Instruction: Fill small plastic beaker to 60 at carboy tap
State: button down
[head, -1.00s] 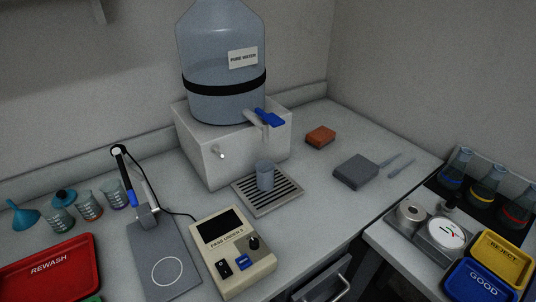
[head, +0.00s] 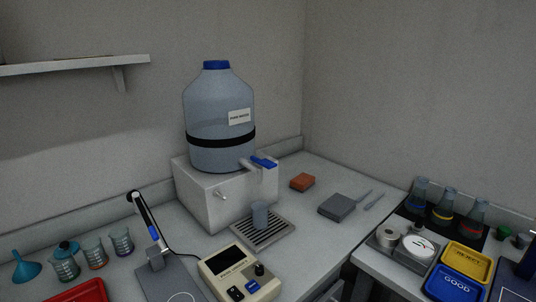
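The carboy (head: 219,110) of pure water stands on a white block (head: 205,190) at the back of the bench. Its tap has a blue lever (head: 263,162) at the front right. Whether water is running cannot be told. My gripper is not in view.
A meter box (head: 238,270) and a probe stand (head: 150,230) are in front. Several small beakers and a funnel (head: 26,267) stand at left. An orange block (head: 302,182) and a grey block (head: 336,207) lie right. Flasks (head: 442,206), a dial gauge (head: 417,246), a yellow tray (head: 467,259) and a blue tray (head: 455,283) are far right.

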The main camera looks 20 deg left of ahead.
aim_at(269, 164)
jog(key=u, duration=2.7)
jog(key=k, duration=0.6)
jog(key=z, duration=1.35)
jog(key=i, duration=1)
